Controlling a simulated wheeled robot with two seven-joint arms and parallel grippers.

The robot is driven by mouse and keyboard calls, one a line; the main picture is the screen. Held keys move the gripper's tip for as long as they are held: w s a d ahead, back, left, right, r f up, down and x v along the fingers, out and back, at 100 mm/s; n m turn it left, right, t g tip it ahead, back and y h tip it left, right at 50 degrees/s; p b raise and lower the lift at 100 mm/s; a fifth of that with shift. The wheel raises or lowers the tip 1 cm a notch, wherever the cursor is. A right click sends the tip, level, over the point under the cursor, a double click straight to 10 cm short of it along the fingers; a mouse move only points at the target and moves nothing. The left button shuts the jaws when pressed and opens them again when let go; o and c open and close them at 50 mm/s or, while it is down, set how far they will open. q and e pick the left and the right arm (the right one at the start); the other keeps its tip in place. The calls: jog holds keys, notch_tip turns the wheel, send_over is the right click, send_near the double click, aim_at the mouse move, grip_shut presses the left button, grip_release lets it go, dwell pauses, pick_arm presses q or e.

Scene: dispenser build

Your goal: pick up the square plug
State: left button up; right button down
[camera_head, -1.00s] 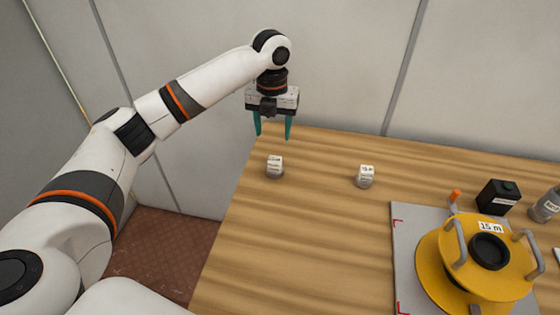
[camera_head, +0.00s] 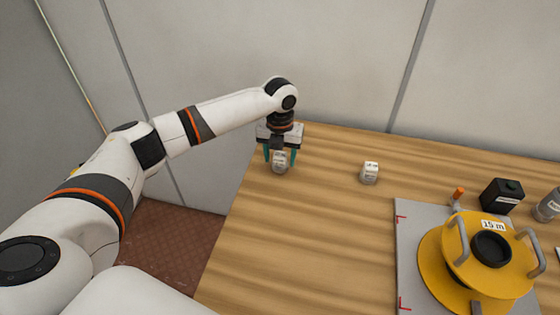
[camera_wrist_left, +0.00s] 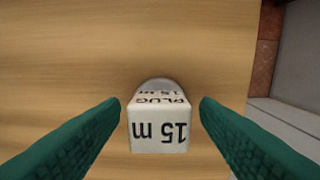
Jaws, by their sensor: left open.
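A small plug (camera_head: 280,164) with a white block-shaped top and a grey rounded part stands on the left of the wooden table. In the left wrist view the plug (camera_wrist_left: 158,128) shows "PLUG" and "15 m" upside down. My left gripper (camera_head: 280,158) points down over it, open, with a teal finger on each side. Gaps show between the fingers and the plug in the wrist view. A second, similar white and grey labelled plug (camera_head: 370,173) stands to the right. I cannot tell the plugs' full lower shapes. My right gripper is not in view.
A yellow reel (camera_head: 455,262) marked 15 m stands on a grey plate (camera_head: 411,262) at the right. Behind it are an orange-topped peg (camera_head: 458,195), a black box (camera_head: 501,197) and a grey labelled bottle (camera_head: 547,206). The table's left half is mostly clear.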

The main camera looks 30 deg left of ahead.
pick_arm(q)
jog(key=c, duration=1.2)
jog(key=shift+r, duration=0.1)
